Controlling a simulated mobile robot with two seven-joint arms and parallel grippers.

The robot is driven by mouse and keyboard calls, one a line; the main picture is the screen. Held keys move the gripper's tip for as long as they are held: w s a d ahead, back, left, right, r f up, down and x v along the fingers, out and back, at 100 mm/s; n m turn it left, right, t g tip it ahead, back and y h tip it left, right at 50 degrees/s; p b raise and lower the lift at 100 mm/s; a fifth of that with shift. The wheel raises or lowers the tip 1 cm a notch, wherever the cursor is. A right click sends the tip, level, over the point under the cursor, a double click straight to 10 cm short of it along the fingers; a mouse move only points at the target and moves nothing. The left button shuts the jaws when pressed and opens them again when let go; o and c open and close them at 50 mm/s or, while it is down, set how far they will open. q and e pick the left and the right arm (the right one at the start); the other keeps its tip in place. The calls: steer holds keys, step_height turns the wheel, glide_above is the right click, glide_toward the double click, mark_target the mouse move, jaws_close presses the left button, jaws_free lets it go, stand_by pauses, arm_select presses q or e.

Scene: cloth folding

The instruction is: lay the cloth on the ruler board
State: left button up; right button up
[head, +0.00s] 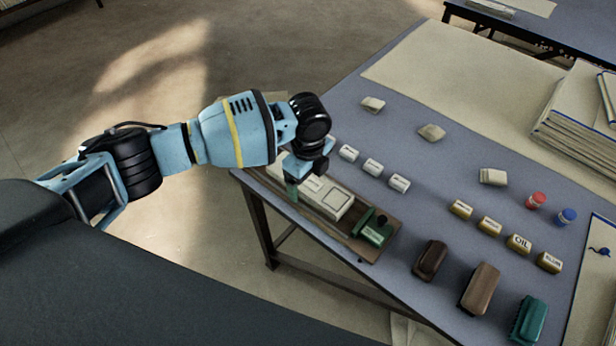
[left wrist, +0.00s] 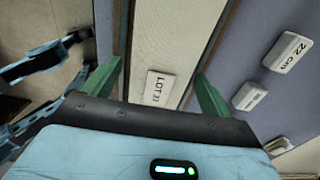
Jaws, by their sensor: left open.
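The wooden board (head: 375,240) lies along the table's near left edge, with a green block (head: 374,230) at its right end. A pale cream piece (head: 336,204) lies along this board; I cannot tell whether it is a folded cloth or the board's own face. My left gripper (head: 306,180) is over the board's left part, with one green finger showing. Contact is unclear. My right gripper is out of view.
Three white labelled blocks (head: 372,167) stand just beyond the board. Small cream pads (head: 431,132), several tan blocks (head: 489,226), red (head: 536,200) and blue (head: 566,216) jars and three brushes (head: 479,289) occupy the grey table. A large cream sheet (head: 470,80) covers its far part.

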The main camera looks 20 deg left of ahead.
mark_target(308, 180)
arm_select(q)
step_height(308, 180, up, 12)
steer(key=p, duration=0.1)
steer(key=shift+r, duration=0.15)
stand_by(0.3)
